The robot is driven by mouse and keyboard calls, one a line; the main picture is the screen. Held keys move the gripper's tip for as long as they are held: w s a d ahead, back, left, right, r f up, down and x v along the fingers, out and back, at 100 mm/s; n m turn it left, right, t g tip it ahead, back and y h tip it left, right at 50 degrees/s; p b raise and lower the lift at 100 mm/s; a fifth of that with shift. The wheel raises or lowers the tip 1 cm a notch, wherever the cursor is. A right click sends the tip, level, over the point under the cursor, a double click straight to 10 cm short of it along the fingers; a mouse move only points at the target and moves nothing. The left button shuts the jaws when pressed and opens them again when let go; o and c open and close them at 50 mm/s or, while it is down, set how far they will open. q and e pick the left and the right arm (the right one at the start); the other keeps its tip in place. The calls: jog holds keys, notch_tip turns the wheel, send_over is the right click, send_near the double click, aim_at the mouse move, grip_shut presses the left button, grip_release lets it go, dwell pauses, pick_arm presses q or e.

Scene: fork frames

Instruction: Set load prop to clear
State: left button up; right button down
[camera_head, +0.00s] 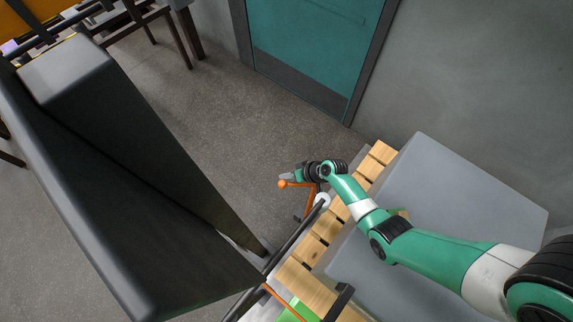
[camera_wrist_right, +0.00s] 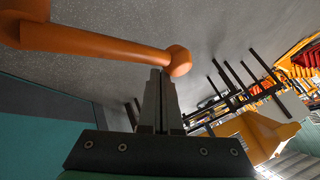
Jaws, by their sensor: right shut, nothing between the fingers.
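The load prop appears as an orange lever with a round knob (camera_head: 283,184), low beside the pallet's left end in the head view. In the right wrist view its orange bar (camera_wrist_right: 95,42) runs across the upper left and ends in the knob (camera_wrist_right: 179,61). My right gripper (camera_head: 287,177) reaches in from the right and is shut and empty. In the wrist view its closed fingertips (camera_wrist_right: 160,74) are right beside the knob, on its left and under the bar's end. I cannot tell whether they touch. My left gripper is not in view.
A large grey box (camera_head: 470,195) sits on a wooden pallet (camera_head: 305,250) under my right arm. A dark upright structure (camera_head: 130,180) fills the left of the head view. A teal door (camera_head: 310,50) stands behind. Grey floor (camera_head: 215,110) between them is clear.

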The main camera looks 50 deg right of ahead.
jog(key=d+r+p, duration=0.6)
jog(key=d+r, duration=0.1)
jog(key=d, duration=0.2)
jog(key=shift+w+d, duration=0.2)
jog(key=shift+d, duration=0.2)
